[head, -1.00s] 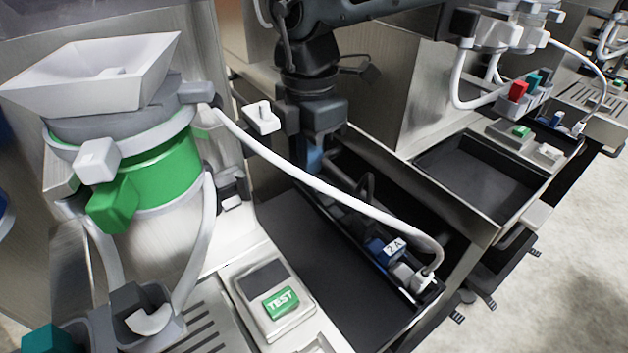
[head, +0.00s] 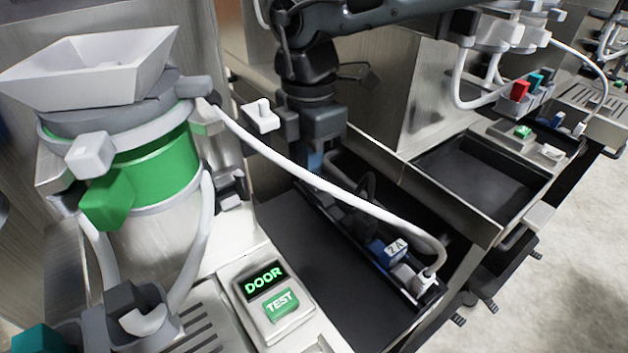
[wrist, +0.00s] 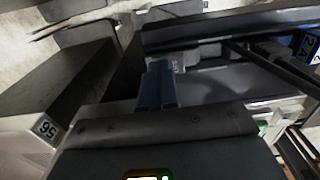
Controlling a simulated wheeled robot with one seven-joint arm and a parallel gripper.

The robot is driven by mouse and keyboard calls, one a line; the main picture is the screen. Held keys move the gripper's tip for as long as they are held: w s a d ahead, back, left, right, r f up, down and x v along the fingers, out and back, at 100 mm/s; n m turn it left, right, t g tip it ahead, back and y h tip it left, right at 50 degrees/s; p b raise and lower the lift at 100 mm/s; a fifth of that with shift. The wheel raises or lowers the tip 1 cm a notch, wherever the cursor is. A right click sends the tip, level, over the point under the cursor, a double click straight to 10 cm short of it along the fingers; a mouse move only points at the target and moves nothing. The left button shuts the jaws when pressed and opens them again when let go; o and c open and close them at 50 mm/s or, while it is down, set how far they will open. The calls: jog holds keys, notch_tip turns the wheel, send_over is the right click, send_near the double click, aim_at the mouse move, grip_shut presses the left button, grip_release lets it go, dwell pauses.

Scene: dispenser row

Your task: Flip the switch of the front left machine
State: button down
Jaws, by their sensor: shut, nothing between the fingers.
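The front left machine (head: 150,235) has a white hopper on top, a green band and a green handle. A small panel in front of it has a lit DOOR display (head: 264,281) and a green TEST button (head: 281,303). A white lever-like piece (head: 262,115) sits on a grey block right of the machine; I cannot tell if it is the switch. My gripper (head: 315,160) points down behind the white hose, its tips partly hidden. In the wrist view my shut blue fingers (wrist: 158,84) hold nothing, near a light grey block (wrist: 180,60).
The white hose (head: 330,188) runs in front of my gripper to a socket by a blue block labelled 7A (head: 390,252). A dark open tray (head: 480,180) lies at the right. Red and teal blocks (head: 520,90) sit on the machine behind.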

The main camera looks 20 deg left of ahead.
notch_tip(320, 180, up, 7)
jog(key=p, duration=0.3)
dwell(0.5)
jog(key=shift+p, duration=0.3)
